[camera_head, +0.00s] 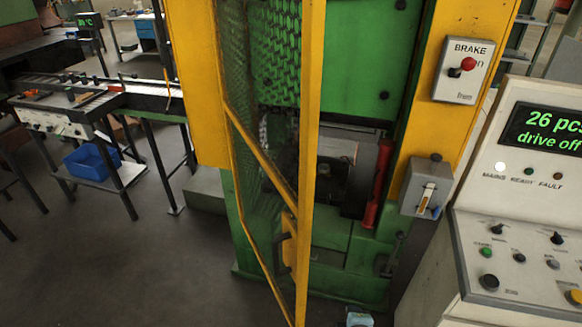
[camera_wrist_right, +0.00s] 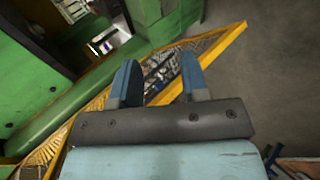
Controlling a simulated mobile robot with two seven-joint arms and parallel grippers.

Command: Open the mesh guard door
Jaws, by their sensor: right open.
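The mesh guard door (camera_head: 309,150) has a yellow frame with wire mesh. It stands swung out from the green machine towards me, hinged on its left, and the machine's opening shows to the right of its free edge. A dark handle (camera_head: 280,245) sits low on the door. In the right wrist view my right gripper (camera_wrist_right: 160,82) is open, with two blue fingers apart and nothing between them. The door's yellow frame and mesh (camera_wrist_right: 220,46) lie beyond the fingertips; contact cannot be told. My left gripper is not in view.
A brake box (camera_head: 464,70) with a red knob and a grey switch box (camera_head: 427,187) are on the right yellow post. A control console (camera_head: 515,235) stands at right. A roller table (camera_head: 90,100) with a blue bin (camera_head: 92,160) is at left. The floor between is clear.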

